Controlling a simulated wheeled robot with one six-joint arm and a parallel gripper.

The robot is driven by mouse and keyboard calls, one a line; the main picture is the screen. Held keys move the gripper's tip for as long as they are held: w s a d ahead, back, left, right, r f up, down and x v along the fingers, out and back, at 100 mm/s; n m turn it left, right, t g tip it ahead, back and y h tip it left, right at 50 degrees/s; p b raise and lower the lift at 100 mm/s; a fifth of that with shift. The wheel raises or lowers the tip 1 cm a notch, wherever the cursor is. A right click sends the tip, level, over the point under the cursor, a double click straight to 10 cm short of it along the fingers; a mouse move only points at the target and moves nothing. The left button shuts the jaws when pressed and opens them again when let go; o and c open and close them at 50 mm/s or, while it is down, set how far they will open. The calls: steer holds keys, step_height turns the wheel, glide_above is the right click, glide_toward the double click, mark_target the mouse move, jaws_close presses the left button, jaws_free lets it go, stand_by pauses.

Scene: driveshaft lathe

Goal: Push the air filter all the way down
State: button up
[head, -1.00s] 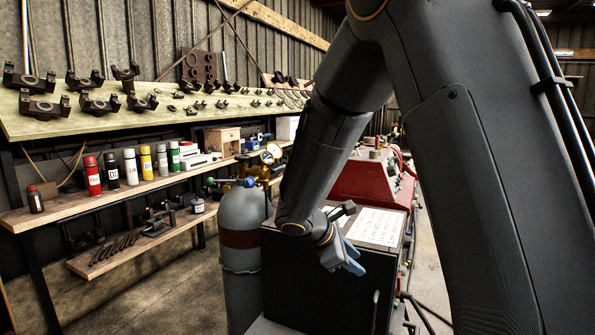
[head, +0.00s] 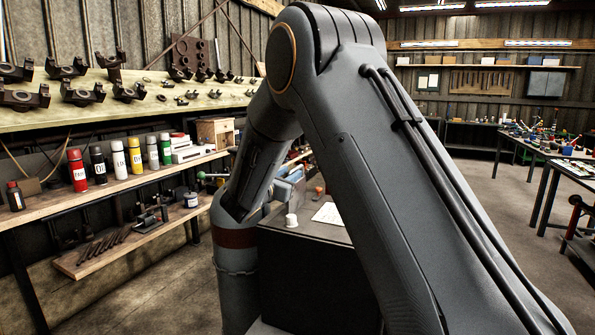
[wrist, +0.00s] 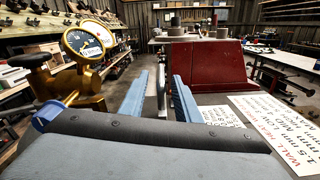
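I cannot pick out the air filter for certain in either view. My gripper (head: 290,183) shows as blue fingers above the back of that cabinet, partly hidden by my arm. In the wrist view my gripper (wrist: 160,98) has its two blue fingers apart, with no held object visible.
A gas cylinder (head: 236,270) stands left of the cabinet. Its brass regulator and gauge (wrist: 84,42) are close left of my fingers. Printed sheets (wrist: 275,125) lie at right. A shelf of spray cans (head: 135,157) runs along the left wall. Open floor lies right.

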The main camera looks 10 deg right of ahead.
mark_target(301, 167)
steer(key=p+x, duration=0.2)
steer(key=x, duration=0.5)
steer(key=shift+d, duration=0.15)
jaws_close()
